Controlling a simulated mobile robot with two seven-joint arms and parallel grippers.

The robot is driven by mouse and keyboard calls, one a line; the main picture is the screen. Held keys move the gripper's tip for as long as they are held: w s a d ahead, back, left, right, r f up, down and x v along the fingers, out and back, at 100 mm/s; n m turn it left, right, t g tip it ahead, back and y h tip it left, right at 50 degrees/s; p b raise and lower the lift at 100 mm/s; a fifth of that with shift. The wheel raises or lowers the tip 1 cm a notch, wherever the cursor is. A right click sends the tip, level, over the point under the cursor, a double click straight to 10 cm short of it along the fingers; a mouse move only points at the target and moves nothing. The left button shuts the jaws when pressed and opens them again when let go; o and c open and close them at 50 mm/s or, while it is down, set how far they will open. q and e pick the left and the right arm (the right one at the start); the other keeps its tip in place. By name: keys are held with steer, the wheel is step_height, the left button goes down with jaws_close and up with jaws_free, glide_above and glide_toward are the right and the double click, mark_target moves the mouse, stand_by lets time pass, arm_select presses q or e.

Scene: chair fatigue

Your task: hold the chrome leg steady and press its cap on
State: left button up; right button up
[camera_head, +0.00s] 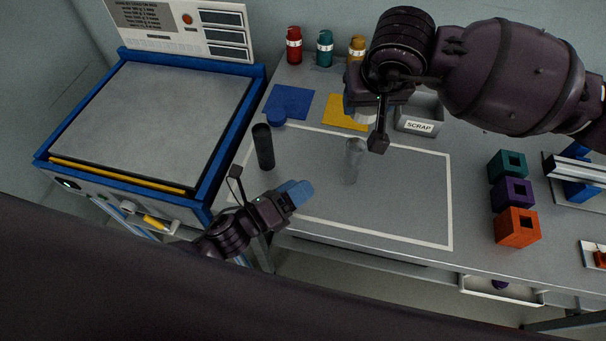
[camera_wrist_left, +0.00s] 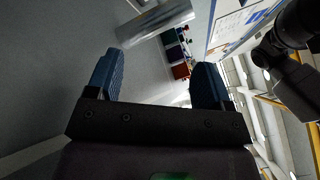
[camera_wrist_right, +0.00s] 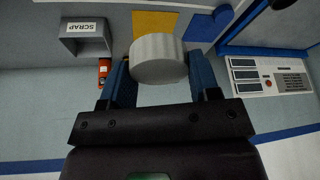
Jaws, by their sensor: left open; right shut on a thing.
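The chrome leg (camera_head: 353,162) stands upright inside the white outline on the bench in the head view. It also shows lying across the top of the left wrist view (camera_wrist_left: 155,24). My left gripper (camera_head: 298,192) is open and empty, to the left of and in front of the leg, apart from it. Its two blue fingers (camera_wrist_left: 158,75) are spread in the left wrist view. My right gripper (camera_wrist_right: 160,78) is shut on a pale ribbed round cap (camera_wrist_right: 158,58). In the head view the cap (camera_head: 350,108) is partly hidden by the right gripper and is held above the leg, apparently apart from it.
A black leg (camera_head: 263,148) stands upright to the left, with a blue cap (camera_head: 277,116) behind it. A SCRAP bin (camera_head: 419,125) is behind right. Coloured blocks (camera_head: 513,193) line the right side. A blue-framed machine (camera_head: 150,120) is at left.

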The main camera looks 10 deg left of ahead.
mark_target(344, 163)
arm_select(q)
steer(key=m, duration=0.2)
steer(key=w+m+g, duration=0.1)
steer(key=m, duration=0.1)
steer(key=m+h, duration=0.1)
steer(key=shift+w+d+r+m, duration=0.1)
steer(key=shift+w+d+m, duration=0.15)
steer(key=shift+m, duration=0.15)
steer(key=m, duration=0.2)
steer(key=w+m+g+h, duration=0.1)
steer(key=m, duration=0.2)
steer(key=w+m+g, duration=0.1)
steer(key=m, duration=0.1)
steer(key=shift+d, duration=0.1)
steer(key=shift+m, duration=0.3)
steer(key=x, duration=1.2)
steer(key=shift+s+d+r, duration=0.1)
steer(key=shift+s, duration=0.1)
steer(key=c, duration=1.2)
steer(key=shift+o, duration=0.2)
